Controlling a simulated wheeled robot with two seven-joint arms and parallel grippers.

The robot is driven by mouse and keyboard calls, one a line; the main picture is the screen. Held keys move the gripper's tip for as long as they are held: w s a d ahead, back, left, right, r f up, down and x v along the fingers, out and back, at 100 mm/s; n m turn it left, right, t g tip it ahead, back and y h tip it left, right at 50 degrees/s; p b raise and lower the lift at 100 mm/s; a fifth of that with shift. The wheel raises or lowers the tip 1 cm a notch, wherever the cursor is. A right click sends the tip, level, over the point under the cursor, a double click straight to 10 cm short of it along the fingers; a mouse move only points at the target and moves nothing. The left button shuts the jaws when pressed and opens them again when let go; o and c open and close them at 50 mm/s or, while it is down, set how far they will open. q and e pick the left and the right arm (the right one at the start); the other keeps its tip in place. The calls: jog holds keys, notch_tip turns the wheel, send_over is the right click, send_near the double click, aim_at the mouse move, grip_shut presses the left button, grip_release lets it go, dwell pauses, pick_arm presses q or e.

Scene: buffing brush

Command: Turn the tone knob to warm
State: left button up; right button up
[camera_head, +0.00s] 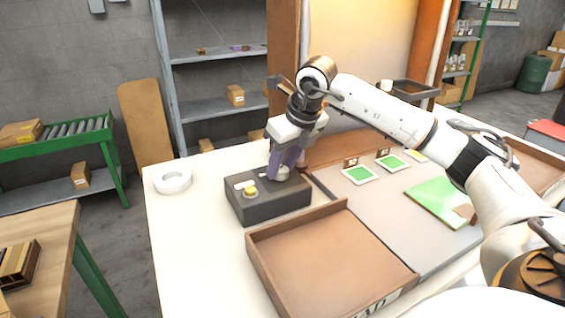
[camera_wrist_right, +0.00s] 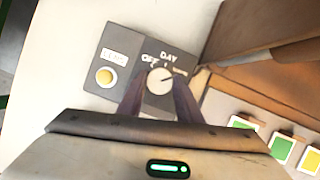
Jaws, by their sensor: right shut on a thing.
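A dark control box (camera_head: 262,203) sits on the white table in the head view. Its round white tone knob (camera_wrist_right: 160,81) shows between the fingers in the right wrist view. Labels reading OFF and DAY, and a third one at the right too small to read, stand around the knob. The knob's mark seems to point to the upper right, toward the third label. My right gripper (camera_head: 285,170) comes down from above and is shut on the knob; its two fingers (camera_wrist_right: 159,100) lie on either side of it. My left gripper is in neither view.
A yellow button (camera_head: 251,191) with a label is on the box's left part. A white roll (camera_head: 173,180) lies to the left. A brown tray (camera_head: 255,262) stands in front; cards (camera_head: 360,174) and a green board (camera_head: 440,203) lie right. The table's left front is clear.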

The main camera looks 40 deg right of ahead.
dwell(0.3)
jog(key=o, duration=1)
jog(key=shift+o, duration=0.2)
jog(key=shift+r, duration=0.1)
jog(key=v, duration=1)
